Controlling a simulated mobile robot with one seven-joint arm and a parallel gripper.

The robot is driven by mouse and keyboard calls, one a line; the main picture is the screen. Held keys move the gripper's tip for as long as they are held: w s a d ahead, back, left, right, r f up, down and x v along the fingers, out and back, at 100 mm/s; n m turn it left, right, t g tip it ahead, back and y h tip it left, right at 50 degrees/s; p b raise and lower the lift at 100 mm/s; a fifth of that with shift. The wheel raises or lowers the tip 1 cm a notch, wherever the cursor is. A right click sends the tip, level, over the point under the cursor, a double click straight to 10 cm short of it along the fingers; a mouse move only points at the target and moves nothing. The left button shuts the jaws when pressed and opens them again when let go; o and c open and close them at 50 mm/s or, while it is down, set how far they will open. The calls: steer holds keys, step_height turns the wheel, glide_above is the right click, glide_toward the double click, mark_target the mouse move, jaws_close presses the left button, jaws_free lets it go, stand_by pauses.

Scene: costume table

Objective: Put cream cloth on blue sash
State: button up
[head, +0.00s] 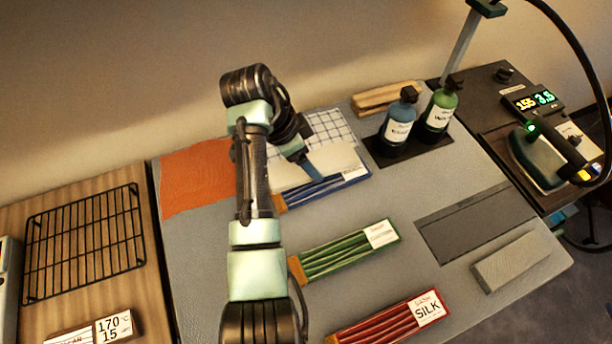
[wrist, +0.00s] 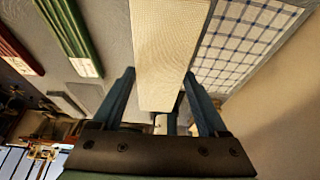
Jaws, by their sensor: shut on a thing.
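The cream cloth (head: 342,158) is a pale folded strip in the head view, just behind and partly over the blue sash. In the wrist view the cream cloth (wrist: 170,50) runs between my fingers. The blue sash (head: 318,192) is a folded blue bundle with an orange end at left and a pale label at right; the cloth seems to hide it in the wrist view. My gripper (head: 314,171) is shut on the cream cloth, above the sash; its fingers show either side of the cloth in the wrist view (wrist: 160,78). Whether cloth and sash touch, I cannot tell.
An orange cloth (head: 195,178) and a checked cloth (head: 325,128) lie at the back. Green (head: 345,252) and red (head: 395,318) sashes lie in front. Two bottles (head: 400,122) stand at back right. A wire rack (head: 85,240) is at left.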

mark_target(313, 184)
step_height(313, 184, down, 7)
steer(key=shift+r, duration=0.15)
stand_by(0.4)
steer(key=shift+f, duration=0.2)
steer(key=o, duration=1.2)
steer(key=shift+r, duration=0.1)
steer(key=shift+o, duration=0.2)
steer(key=v, duration=1.2)
steer(key=shift+s+r, duration=0.1)
